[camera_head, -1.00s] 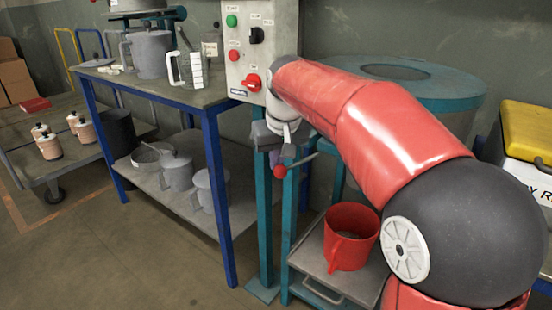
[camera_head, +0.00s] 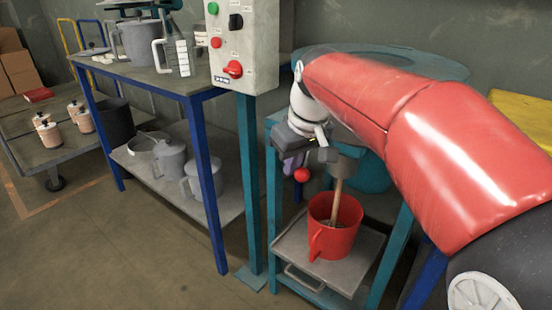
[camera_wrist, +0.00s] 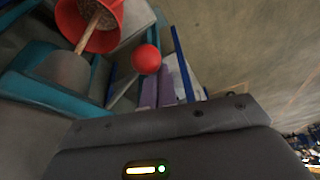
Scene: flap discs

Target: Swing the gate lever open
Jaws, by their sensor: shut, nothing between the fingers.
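The gate lever shows as a red ball knob (camera_head: 302,174) under the hopper, and the knob also shows in the wrist view (camera_wrist: 146,59). Its rod is mostly hidden in the head view. My gripper (camera_head: 290,165) is shut and empty, its purple fingers beside the knob. In the wrist view the fingers (camera_wrist: 157,92) lie close to the knob; I cannot tell whether they touch it. A brown stream (camera_head: 337,198) falls from the spout (camera_head: 346,165) into the red bucket (camera_head: 333,240), so the gate is at least partly open. Material shows inside the bucket in the wrist view.
The bucket stands on a grey tray (camera_head: 290,248) in the teal hopper stand (camera_head: 272,205). A control box (camera_head: 244,45) and a blue-legged bench (camera_head: 205,165) with jugs stand to the left. Floor is free in front of the bench.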

